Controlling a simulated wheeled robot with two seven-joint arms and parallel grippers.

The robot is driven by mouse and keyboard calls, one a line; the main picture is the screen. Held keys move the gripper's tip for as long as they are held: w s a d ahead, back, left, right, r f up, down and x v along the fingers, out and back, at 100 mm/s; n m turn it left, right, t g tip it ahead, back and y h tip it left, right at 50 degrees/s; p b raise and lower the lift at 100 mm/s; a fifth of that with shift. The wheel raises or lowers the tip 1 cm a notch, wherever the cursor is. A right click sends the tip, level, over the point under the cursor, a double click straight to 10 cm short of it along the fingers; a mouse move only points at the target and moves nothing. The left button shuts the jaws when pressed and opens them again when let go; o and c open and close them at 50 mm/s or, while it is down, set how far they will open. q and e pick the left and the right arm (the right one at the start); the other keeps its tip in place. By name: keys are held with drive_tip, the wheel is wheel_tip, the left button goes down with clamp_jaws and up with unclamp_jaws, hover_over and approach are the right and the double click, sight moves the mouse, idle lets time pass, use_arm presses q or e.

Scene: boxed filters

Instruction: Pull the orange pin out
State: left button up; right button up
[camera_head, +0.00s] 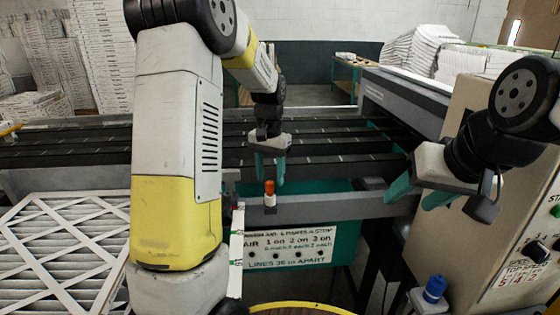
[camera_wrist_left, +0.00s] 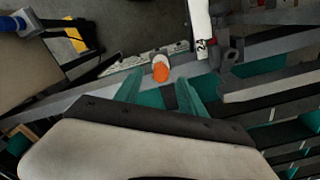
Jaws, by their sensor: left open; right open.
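The orange pin (camera_head: 269,187) stands upright in a white collar (camera_head: 270,200) on the grey rail of the conveyor. In the left wrist view the orange pin (camera_wrist_left: 160,73) shows just beyond the fingertips, between their lines. My left gripper (camera_head: 270,180) is open, its teal fingers pointing down just behind and above the pin; the left wrist view shows its fingers (camera_wrist_left: 158,80) apart with nothing between them. I cannot tell whether a finger touches the pin. My right gripper (camera_head: 411,199) is open and empty, to the right near the control cabinet.
A conveyor with dark belts (camera_head: 330,143) runs behind the rail. A white sign (camera_head: 289,246) hangs below the rail. A control cabinet (camera_head: 490,240) stands at the right, with a blue knob (camera_head: 435,289) in front. Framed filters (camera_head: 65,250) lie at the left.

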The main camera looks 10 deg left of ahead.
sight(270, 181)
use_arm(q)
drive_tip(key=shift+f, duration=1.55)
drive_tip(key=shift+c, duration=0.2)
clamp_jaws()
drive_tip(key=shift+r, duration=0.25)
drive_tip(key=shift+r, duration=2.95)
drive_tip(key=shift+r, duration=0.15)
wheel_tip(270, 181, up, 9)
